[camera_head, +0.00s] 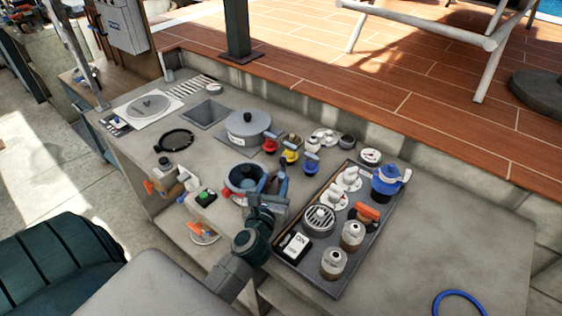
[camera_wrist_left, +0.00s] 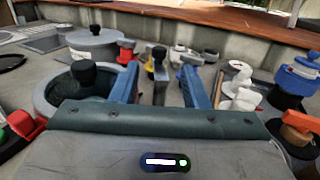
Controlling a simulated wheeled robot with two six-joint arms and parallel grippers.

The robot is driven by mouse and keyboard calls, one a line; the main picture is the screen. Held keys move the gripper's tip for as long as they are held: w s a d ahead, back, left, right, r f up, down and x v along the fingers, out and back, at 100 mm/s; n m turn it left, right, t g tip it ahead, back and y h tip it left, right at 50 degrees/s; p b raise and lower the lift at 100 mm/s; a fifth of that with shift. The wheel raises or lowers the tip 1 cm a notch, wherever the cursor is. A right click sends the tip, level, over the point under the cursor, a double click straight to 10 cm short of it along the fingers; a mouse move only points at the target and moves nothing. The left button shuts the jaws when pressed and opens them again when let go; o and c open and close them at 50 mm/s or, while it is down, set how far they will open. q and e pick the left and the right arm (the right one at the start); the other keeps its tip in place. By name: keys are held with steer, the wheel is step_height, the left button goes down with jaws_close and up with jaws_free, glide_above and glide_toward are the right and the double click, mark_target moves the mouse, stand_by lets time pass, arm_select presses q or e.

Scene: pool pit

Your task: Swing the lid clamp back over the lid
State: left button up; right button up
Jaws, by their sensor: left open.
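A round grey strainer pot (camera_head: 236,186) with a dark inside stands at the middle of the counter, a red part at its left side. In the left wrist view the pot (camera_wrist_left: 45,100) is at the left, a black knob over it. My left gripper (camera_head: 274,181) is beside the pot on its right. Its blue fingers (camera_wrist_left: 159,90) are open and apart. A grey upright bar with a black knob (camera_wrist_left: 159,54) shows between them, seemingly the lid clamp; I cannot tell whether it touches a finger. My right gripper is not in view.
A grey lidded pot (camera_head: 262,121) stands behind. Red, yellow and blue valve handles (camera_head: 289,157) are close to the gripper. A dark tray (camera_head: 312,283) with several fittings and a blue-capped valve (camera_head: 388,180) lies to the right. The counter's right end is mostly clear around a blue ring (camera_head: 459,294).

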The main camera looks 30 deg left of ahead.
mark_target(282, 163)
arm_select(q)
steer(key=x, duration=0.4)
steer(key=p+x, duration=0.1)
steer(key=x, duration=0.1)
steer(key=shift+w+f, duration=0.1)
steer(key=shift+f, duration=0.2)
steer(key=shift+w+a, duration=0.15)
steer(key=shift+w, duration=0.25)
steer(key=shift+w+r, duration=0.15)
steer(key=shift+w+a, duration=0.1)
jaws_close()
